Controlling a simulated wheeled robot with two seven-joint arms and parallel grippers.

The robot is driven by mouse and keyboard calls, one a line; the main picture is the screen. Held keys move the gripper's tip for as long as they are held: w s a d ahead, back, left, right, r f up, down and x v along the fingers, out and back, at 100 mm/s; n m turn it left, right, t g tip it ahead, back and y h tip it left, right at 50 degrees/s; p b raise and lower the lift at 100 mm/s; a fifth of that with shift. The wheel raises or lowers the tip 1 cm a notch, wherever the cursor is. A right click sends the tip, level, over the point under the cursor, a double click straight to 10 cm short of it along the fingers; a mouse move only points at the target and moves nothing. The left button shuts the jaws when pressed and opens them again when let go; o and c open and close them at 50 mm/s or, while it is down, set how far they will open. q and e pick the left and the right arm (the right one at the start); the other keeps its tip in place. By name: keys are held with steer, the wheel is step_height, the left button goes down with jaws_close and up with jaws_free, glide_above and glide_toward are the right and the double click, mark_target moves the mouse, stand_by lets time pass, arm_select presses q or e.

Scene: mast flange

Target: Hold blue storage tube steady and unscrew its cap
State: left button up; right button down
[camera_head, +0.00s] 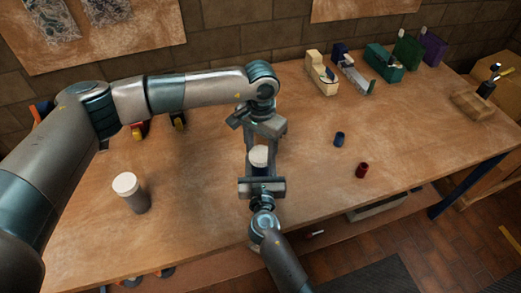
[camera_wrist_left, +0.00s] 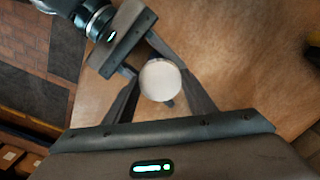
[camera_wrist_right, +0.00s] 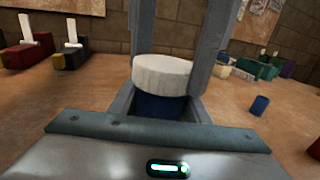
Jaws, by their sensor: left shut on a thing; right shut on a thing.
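The blue storage tube (camera_wrist_right: 160,104) stands upright, with its ribbed white cap (camera_wrist_right: 162,74) on top. The cap shows round from above in the left wrist view (camera_wrist_left: 160,80) and also in the head view (camera_head: 259,156). My left gripper (camera_head: 262,152) reaches down from above and is shut on the cap, one finger on each side. My right gripper (camera_head: 261,174) comes in level from the front edge and is shut on the blue body below the cap. The tube's lower part is hidden by my right gripper.
A grey container with a white lid (camera_head: 132,194) stands at the left. A small blue cylinder (camera_head: 339,139) and a red one (camera_head: 361,170) stand to the right. Several tools and colored holders (camera_head: 385,62) line the back right. The table between is clear.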

arm_select(q)
steer(key=n, duration=2)
steer(key=shift+n, duration=0.3)
steer(key=n, duration=0.6)
steer(key=shift+r, duration=0.1)
steer(key=n, duration=1.1)
steer(key=shift+n, duration=0.4)
steer(key=n, duration=1.3)
steer(key=shift+r, duration=0.1)
steer(key=shift+r, duration=0.15)
